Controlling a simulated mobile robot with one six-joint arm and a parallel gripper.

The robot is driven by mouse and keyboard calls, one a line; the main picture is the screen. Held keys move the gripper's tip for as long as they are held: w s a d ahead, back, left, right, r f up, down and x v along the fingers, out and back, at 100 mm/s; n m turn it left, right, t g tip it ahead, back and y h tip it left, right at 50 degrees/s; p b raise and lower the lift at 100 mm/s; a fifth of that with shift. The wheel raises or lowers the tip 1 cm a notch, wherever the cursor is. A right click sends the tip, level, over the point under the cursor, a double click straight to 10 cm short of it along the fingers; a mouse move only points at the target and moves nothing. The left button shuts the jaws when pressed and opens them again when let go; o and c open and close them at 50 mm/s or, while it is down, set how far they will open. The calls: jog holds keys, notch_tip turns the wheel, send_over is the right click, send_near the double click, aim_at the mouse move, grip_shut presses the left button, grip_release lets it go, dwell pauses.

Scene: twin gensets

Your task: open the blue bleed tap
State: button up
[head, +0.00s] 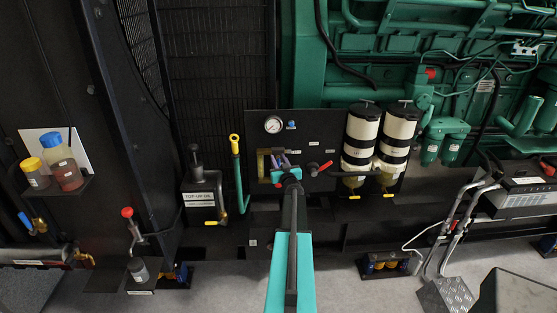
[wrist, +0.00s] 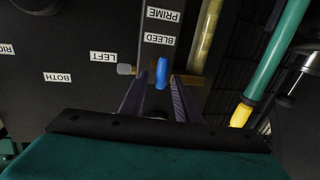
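The blue bleed tap (wrist: 162,73) shows as a narrow blue handle on a brass fitting in the wrist view, below the upside-down BLEED label (wrist: 159,39). My gripper (wrist: 159,80) is open, with one purple finger on each side of the blue handle. A gap shows between the handle and each finger, so I see no grip on it. In the head view my gripper (head: 279,160) is at the black panel (head: 258,143), under the gauge; the tap cannot be made out there.
A green hose (head: 240,188) with a yellow top stands left of my gripper. A red-handled valve (head: 320,168) and two filters (head: 361,137) are to the right. A pressure gauge (head: 273,125) is above. A clear, yellowish tube (wrist: 206,30) runs close beside the tap.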

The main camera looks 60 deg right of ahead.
jog(key=shift+w, duration=0.15)
jog(key=shift+c, duration=0.2)
grip_shut()
jog(key=n, duration=0.2)
jog(key=shift+w+a+n+g+p, duration=0.1)
jog(key=shift+w+n+g+p, duration=0.1)
jog(key=shift+n+g+p, duration=0.15)
jog(key=shift+w+f+n, duration=0.1)
jog(key=shift+n, duration=1.05)
jog(key=shift+o, duration=0.2)
grip_release()
